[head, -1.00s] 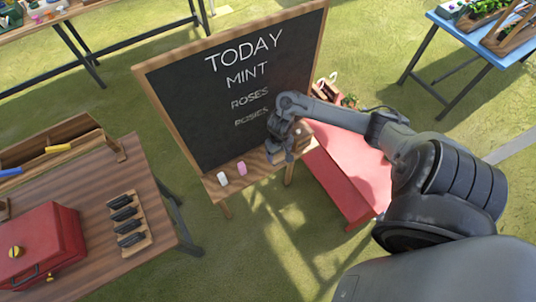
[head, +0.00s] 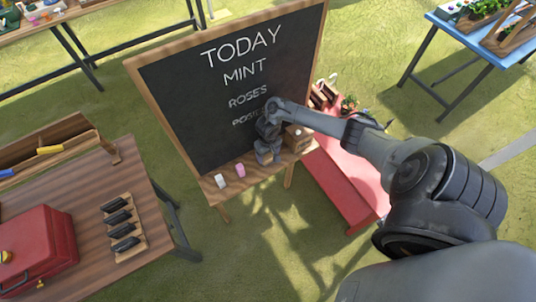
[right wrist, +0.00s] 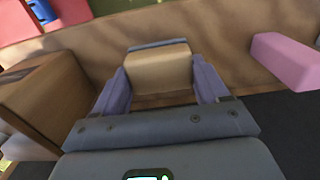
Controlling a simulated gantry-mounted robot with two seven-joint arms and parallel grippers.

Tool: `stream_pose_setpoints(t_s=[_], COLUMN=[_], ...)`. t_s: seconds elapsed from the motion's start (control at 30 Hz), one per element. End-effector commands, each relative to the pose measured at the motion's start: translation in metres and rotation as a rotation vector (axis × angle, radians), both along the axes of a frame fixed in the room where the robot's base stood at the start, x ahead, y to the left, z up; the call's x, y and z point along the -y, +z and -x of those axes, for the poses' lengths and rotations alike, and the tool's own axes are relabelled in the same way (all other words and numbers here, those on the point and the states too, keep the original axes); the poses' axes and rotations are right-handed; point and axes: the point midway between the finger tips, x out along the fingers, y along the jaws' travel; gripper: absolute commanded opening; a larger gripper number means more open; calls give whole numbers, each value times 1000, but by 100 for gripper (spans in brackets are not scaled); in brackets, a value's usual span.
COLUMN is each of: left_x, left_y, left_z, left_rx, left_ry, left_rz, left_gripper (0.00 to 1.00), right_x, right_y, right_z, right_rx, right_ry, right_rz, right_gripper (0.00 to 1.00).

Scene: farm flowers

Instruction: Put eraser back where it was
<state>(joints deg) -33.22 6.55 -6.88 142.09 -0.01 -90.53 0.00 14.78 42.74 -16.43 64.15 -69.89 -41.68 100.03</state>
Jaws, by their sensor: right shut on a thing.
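The eraser (right wrist: 158,68), a light wooden block with a dark grey layer on its far side, is between the fingers of my right gripper (right wrist: 160,84) in the right wrist view. The gripper is shut on it, over the chalkboard's wooden ledge (right wrist: 228,55). I cannot tell whether the eraser touches the ledge. In the head view my right gripper (head: 267,158) is low in front of the chalkboard (head: 200,95), at the right part of the ledge, and hides the eraser. My left gripper is not in view.
A wooden box (head: 298,138) is on the ledge close right of the gripper. A pink piece (head: 240,170) and a white piece (head: 220,181) lie to its left. A red bench (head: 345,180) is to the right, a wooden table (head: 85,230) to the left.

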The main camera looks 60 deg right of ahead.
Motion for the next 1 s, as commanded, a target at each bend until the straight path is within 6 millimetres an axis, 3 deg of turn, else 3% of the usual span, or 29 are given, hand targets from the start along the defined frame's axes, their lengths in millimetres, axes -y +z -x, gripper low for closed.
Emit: stream_pose_setpoints(t_s=[0.27,0.3,0.43,0.83,1.0], left_x=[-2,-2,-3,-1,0], left_y=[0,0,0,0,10], left_z=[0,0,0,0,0], left_rx=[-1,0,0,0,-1], left_ry=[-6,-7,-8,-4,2], left_rz=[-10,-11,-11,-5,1], left_gripper=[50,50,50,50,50], right_x=[0,0,0,0,0], right_y=[-2,-2,-2,1,9], right_z=[0,0,0,0,0], right_rx=[0,0,0,0,0], right_ry=[-1,-1,-1,0,-1], right_rz=[0,0,0,0,0], right_gripper=[49,78,98,99,99])
